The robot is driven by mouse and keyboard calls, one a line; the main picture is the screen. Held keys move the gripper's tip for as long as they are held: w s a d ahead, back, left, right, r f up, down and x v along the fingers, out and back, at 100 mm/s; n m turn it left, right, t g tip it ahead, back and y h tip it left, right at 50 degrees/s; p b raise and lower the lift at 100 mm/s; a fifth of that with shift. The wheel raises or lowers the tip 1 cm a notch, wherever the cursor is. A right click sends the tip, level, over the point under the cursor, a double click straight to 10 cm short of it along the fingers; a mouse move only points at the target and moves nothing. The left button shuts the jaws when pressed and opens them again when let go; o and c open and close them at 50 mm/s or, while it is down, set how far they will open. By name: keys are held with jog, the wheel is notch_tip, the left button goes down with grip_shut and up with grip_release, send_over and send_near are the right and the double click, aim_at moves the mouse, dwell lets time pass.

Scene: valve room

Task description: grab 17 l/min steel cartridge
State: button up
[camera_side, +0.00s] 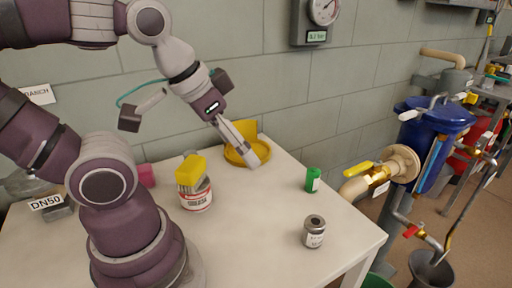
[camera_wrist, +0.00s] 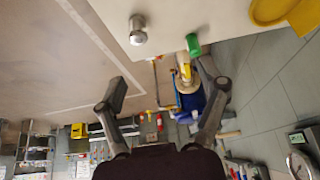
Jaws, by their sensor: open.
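A steel-grey cartridge (camera_side: 314,238) with a dark top opening and a white label stands upright on the pale table, near its right front edge. The label is too small to read. It also shows at the top of the wrist view (camera_wrist: 138,36). A green cartridge (camera_side: 313,180) with a pale label stands behind it, and shows in the wrist view (camera_wrist: 193,44). My gripper (camera_side: 250,156) is in the air over the yellow dish, left of and behind both cartridges. In the wrist view its fingers (camera_wrist: 162,76) are spread with nothing between them.
The yellow dish (camera_side: 237,159) sits at the back of the table. A grease tub (camera_side: 195,199) with yellow on top stands front left of it. A yellow-handled valve (camera_side: 375,174) and blue tank (camera_side: 427,130) are beyond the right edge. Table around the steel cartridge is clear.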

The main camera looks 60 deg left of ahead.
jog(key=m+g, duration=0.6)
jog(key=m, duration=1.2)
send_over(316, 222)
jog(key=f, duration=0.9)
jog(key=shift+w+a+f, duration=0.1)
jog(key=shift+a+f, duration=0.15)
jog(key=shift+f, duration=0.05)
jog(key=f, duration=1)
jog(key=shift+d+f, duration=0.2)
jog(key=shift+r, duration=0.1)
jog(key=c, duration=1.3)
